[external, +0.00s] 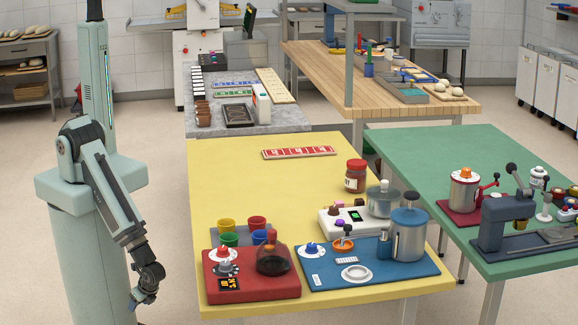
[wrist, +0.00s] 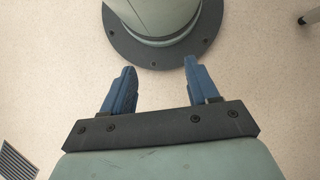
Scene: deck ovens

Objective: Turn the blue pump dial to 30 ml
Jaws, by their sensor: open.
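The blue pump dial (external: 311,249) sits on a white disc at the back left of a blue board (external: 330,277), near the front of the yellow table. Its setting is too small to read. A steel canister with a blue lid (external: 408,236) stands at the board's right. My gripper (external: 138,302) hangs low, left of the table and well apart from the dial. In the wrist view my gripper (wrist: 160,72) is open and empty, its two blue fingers spread above the floor and my base.
A red board (external: 252,287) with another dial and a dark round pot stands left of the blue board. Coloured cups (external: 246,230) and a white device (external: 345,218) stand behind. The yellow table's (external: 225,175) back left is clear.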

